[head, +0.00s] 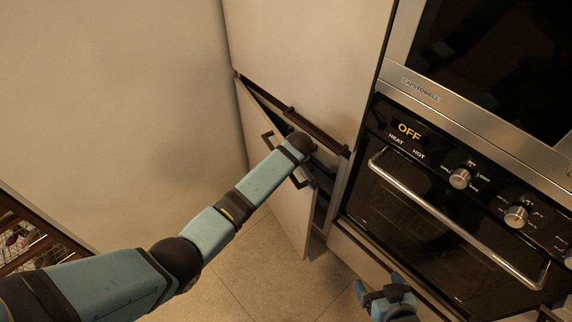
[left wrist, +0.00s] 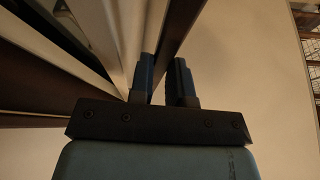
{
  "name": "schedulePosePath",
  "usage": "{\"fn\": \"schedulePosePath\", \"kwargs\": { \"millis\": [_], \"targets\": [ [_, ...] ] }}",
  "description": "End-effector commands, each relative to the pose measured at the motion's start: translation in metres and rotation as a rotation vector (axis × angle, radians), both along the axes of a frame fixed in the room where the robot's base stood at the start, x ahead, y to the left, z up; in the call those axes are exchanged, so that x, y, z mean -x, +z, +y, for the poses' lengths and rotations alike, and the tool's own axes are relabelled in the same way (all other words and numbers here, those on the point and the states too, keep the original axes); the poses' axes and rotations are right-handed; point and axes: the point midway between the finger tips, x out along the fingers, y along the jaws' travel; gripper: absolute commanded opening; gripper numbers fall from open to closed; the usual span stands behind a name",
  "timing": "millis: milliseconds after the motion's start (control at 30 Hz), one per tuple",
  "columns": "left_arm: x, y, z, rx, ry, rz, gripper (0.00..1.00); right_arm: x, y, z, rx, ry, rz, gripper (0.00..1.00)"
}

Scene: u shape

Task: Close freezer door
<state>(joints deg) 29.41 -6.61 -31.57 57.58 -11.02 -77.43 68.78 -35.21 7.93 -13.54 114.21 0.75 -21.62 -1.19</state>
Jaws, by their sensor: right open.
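The freezer door (head: 292,217) is the lower pale panel left of the oven in the head view. It stands ajar, with a dark gap between it and the cabinet. Its dark handle (head: 268,141) is partly hidden by my left arm. My left arm reaches across to the door, and its hand is at the door's upper part, mostly hidden behind the wrist. In the left wrist view my left gripper (left wrist: 165,72) has its two fingers apart, close to pale and dark brown edges; contact is unclear. My right gripper (head: 388,291) is open and empty, low in front of the oven.
The closed upper cabinet panel (head: 305,55) is above the freezer door. The oven (head: 450,215) with its bar handle stands to the right. A bare wall (head: 120,110) is on the left. A brown rack (head: 35,235) is at the lower left. Tiled floor (head: 255,270) is clear below the door.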

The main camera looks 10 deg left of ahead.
Motion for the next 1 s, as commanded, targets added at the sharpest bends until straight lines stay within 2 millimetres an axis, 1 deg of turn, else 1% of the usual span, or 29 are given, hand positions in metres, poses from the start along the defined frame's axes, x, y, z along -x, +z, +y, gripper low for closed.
{"fn": "schedulePosePath", "kwargs": {
  "millis": [33, 67, 100, 367, 467, 567, 667, 900, 1000],
  "targets": [
    [0.000, -0.001, 0.001, -0.001, 0.000, 0.001, 0.26, 0.000, 0.000, 0.000, 0.000, 0.000, 0.000, 0.89],
    [0.000, -0.001, 0.001, -0.001, 0.000, 0.001, 0.33, 0.000, 0.000, 0.000, 0.000, 0.000, 0.000, 0.89],
    [0.000, -0.001, 0.001, -0.001, 0.000, 0.001, 0.42, 0.000, 0.000, 0.000, 0.000, 0.000, 0.000, 0.89],
    [0.000, 0.000, 0.000, 0.000, 0.000, 0.000, 0.43, 0.000, 0.000, 0.000, 0.001, -0.001, 0.000, 0.89],
    [0.001, 0.004, -0.001, 0.001, 0.000, -0.001, 0.43, 0.000, 0.000, -0.001, 0.001, -0.001, 0.000, 0.89],
    [0.005, 0.016, -0.004, 0.003, -0.001, -0.001, 0.43, 0.000, 0.002, -0.001, 0.001, -0.002, 0.000, 0.89],
    [0.011, 0.035, -0.009, 0.003, -0.001, -0.002, 0.43, 0.000, 0.003, -0.001, 0.001, -0.002, 0.000, 0.89],
    [0.029, 0.086, -0.021, 0.003, -0.001, -0.002, 0.43, 0.000, 0.003, -0.001, 0.002, -0.002, -0.001, 0.89],
    [0.035, 0.103, -0.025, 0.003, 0.000, -0.002, 0.43, 0.000, 0.003, -0.002, 0.002, -0.001, -0.001, 0.89]
  ]
}}
